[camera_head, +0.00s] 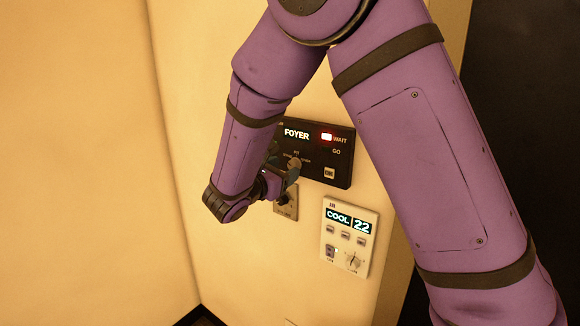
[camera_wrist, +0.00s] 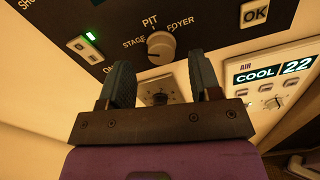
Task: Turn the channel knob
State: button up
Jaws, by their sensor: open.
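The channel knob (camera_wrist: 161,45) is a round grey knob on a dark panel, with STAGE, PIT and FOYER printed around it. In the wrist view it sits just beyond my gripper (camera_wrist: 160,68), roughly centred between the two spread fingers. My gripper is open with nothing held, and I see no clear contact with the knob. In the head view my gripper (camera_head: 282,164) is at the lower left of the dark panel (camera_head: 318,176), partly covering it. The panel's display (camera_head: 297,134) reads FOYER, and a red light (camera_head: 326,137) is lit beside WAIT.
Below the dark panel is a small plate with a dark knob (camera_wrist: 160,97). A white air control (camera_head: 349,238) reading COOL 22 is at lower right. A green light (camera_wrist: 90,36) is at left.

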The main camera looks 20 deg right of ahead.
aim_at(292, 165)
jog(key=shift+x, duration=1.6)
jog(key=c, duration=0.9)
jog(key=shift+c, duration=0.2)
